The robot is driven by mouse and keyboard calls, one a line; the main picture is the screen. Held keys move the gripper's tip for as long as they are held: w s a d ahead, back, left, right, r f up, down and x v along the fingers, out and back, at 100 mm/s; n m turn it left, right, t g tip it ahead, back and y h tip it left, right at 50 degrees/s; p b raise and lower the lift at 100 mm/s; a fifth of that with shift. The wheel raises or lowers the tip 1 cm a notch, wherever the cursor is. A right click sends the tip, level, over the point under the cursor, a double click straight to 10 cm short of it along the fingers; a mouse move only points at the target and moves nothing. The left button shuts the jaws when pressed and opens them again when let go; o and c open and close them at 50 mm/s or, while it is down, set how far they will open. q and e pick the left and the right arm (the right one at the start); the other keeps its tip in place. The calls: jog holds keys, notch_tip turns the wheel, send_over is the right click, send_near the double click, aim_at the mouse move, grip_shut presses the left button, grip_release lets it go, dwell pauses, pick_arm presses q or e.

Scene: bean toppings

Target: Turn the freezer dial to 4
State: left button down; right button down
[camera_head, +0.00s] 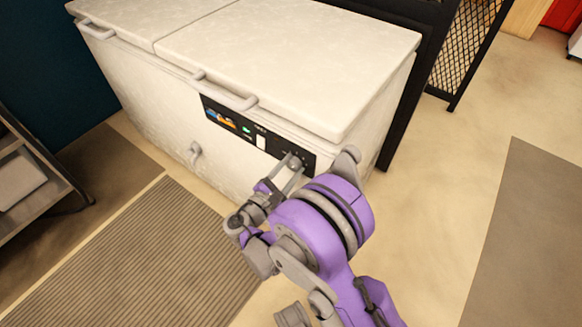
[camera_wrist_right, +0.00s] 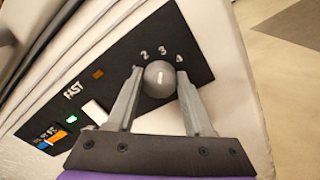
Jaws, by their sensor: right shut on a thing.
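The white chest freezer (camera_head: 290,60) stands at the upper middle of the head view, with a black control panel (camera_head: 236,129) on its front. The freezer dial (camera_wrist_right: 159,76) is a round grey knob with a pale mark, and numbers 2, 3 and 4 show around its far side in the right wrist view. My right gripper (camera_wrist_right: 157,80) has its two fingers on either side of the dial, shut on it. In the head view the right gripper (camera_head: 288,170) reaches the panel's right end. The dial is mostly hidden there. My left gripper is not in view.
The panel also has a lit green light (camera_wrist_right: 73,117), an orange light (camera_wrist_right: 98,73) and a white switch (camera_wrist_right: 95,113). A ribbed mat (camera_head: 140,260) lies in front of the freezer. A metal rack (camera_head: 30,190) stands at the left. Floor at the right is open.

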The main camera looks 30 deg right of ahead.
jog(key=shift+m, duration=0.3)
jog(key=m, duration=0.3)
jog(key=shift+f+m+b, duration=0.1)
jog(key=shift+m+b, duration=0.2)
jog(key=shift+b, duration=0.05)
jog(key=shift+m, duration=1.9)
jog(key=shift+c, duration=1.4)
grip_release()
jog(key=v, duration=1)
jog(key=shift+a+p, duration=0.35)
jog(key=shift+p, duration=0.05)
jog(key=shift+s+f, duration=0.1)
jog(key=shift+s, duration=0.05)
